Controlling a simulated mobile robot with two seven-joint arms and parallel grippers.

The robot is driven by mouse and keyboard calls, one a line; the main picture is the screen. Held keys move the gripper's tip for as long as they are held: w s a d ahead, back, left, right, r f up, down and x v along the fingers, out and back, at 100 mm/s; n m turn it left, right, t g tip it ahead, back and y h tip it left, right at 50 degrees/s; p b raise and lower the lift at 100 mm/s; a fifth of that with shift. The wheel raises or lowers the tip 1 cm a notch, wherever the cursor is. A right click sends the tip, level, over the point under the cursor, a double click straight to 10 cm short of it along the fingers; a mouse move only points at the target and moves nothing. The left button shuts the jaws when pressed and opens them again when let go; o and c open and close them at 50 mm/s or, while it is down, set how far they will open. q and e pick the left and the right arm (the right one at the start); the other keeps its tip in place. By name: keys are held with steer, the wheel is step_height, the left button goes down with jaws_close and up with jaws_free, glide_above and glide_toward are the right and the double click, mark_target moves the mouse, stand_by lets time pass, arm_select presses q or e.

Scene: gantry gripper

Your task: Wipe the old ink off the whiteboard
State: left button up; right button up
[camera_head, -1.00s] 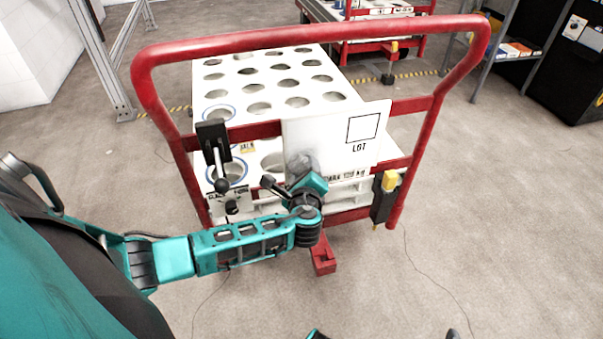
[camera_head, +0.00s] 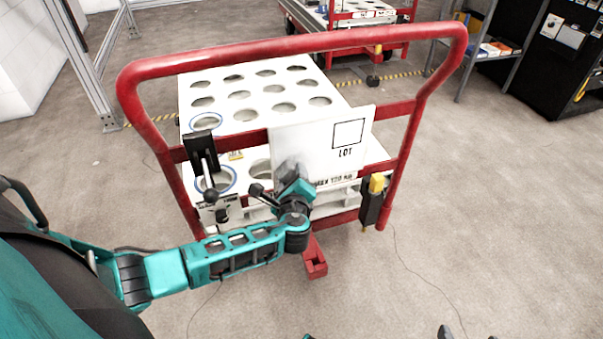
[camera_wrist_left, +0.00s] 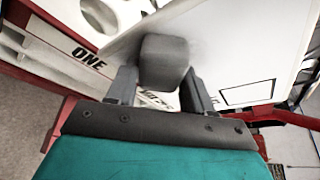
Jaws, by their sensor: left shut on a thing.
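The whiteboard (camera_head: 318,146) is a white panel on the red cart's handle frame, with a black square and the word LOT at its right. My left gripper (camera_head: 291,182) is at the board's lower left. In the left wrist view, my left gripper (camera_wrist_left: 160,88) is shut on a dark grey block (camera_wrist_left: 165,62), apparently an eraser. The block is at the board face (camera_wrist_left: 225,50); whether it presses on it is unclear. A grey ink smudge (camera_head: 287,167) shows just above the gripper in the head view; the gripper may hide part of it.
The red cart frame (camera_head: 290,46) surrounds the board. A black lever clamp (camera_head: 203,160) is left of my gripper, and a black and yellow device (camera_head: 373,198) hangs at right. White trays with round holes (camera_head: 250,82) stand behind. The floor at right is open.

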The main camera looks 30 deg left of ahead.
arm_select(q)
steer(key=shift+s+a+r, duration=0.15)
steer(key=shift+s+a, duration=0.1)
steer(key=shift+a, duration=0.4)
steer(key=shift+s+d, duration=0.2)
steer(key=shift+s, duration=0.05)
steer(key=shift+s+d+p, duration=0.5)
steer(key=shift+s+d, duration=0.35)
steer(key=shift+d, duration=0.3)
steer(key=shift+s+d+p, duration=0.5)
steer(key=shift+s+d, duration=0.35)
steer(key=shift+d, duration=0.3)
steer(key=shift+s+d+p, duration=0.3)
steer(key=shift+s+d, duration=0.7)
steer(key=shift+d, duration=0.15)
